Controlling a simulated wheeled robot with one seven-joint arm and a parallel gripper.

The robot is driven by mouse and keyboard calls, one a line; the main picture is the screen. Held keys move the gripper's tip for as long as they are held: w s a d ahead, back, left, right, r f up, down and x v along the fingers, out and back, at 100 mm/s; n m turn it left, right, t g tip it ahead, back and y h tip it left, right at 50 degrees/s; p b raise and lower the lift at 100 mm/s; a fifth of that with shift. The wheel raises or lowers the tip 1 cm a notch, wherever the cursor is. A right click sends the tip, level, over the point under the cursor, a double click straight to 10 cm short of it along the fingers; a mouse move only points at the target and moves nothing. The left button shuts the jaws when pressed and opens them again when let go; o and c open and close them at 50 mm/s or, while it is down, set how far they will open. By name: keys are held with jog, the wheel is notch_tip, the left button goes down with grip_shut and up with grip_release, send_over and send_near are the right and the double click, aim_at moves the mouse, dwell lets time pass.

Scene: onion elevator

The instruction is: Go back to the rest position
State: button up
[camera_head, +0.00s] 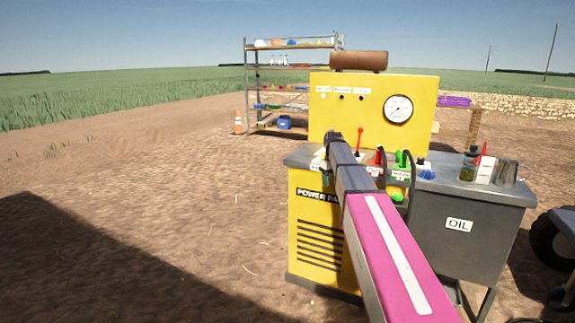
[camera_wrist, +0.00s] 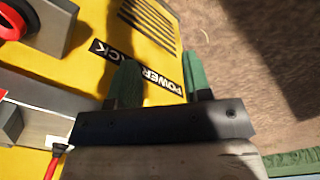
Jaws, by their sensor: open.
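My gripper (camera_wrist: 160,85) shows in the wrist view with two green fingers spread apart and nothing between them. It is in front of the yellow power pack (camera_wrist: 125,30), whose label and vents lie beyond the fingers. In the head view my arm reaches forward to the power pack (camera_head: 318,235), and its end is at the cabinet's top front edge. The fingertips cannot be made out there. I cannot tell whether the gripper touches the cabinet.
Red lever (camera_head: 360,140) and green lever (camera_head: 402,160) stand close to my arm's end. A gauge (camera_head: 398,109) is on the yellow panel. A grey oil tank (camera_head: 460,240) stands at right, a shelf (camera_head: 246,95) behind. The ground at left is open.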

jog(key=s+f+m, duration=0.2)
jog(key=s+f, duration=1.1)
jog(key=s, duration=0.2)
jog(key=s+f+m, duration=0.2)
jog(key=s+f, duration=1.1)
jog(key=s, duration=0.3)
jog(key=shift+s+d+f+m, duration=0.15)
jog(key=shift+s+d+m, duration=0.1)
jog(key=shift+m, duration=0.15)
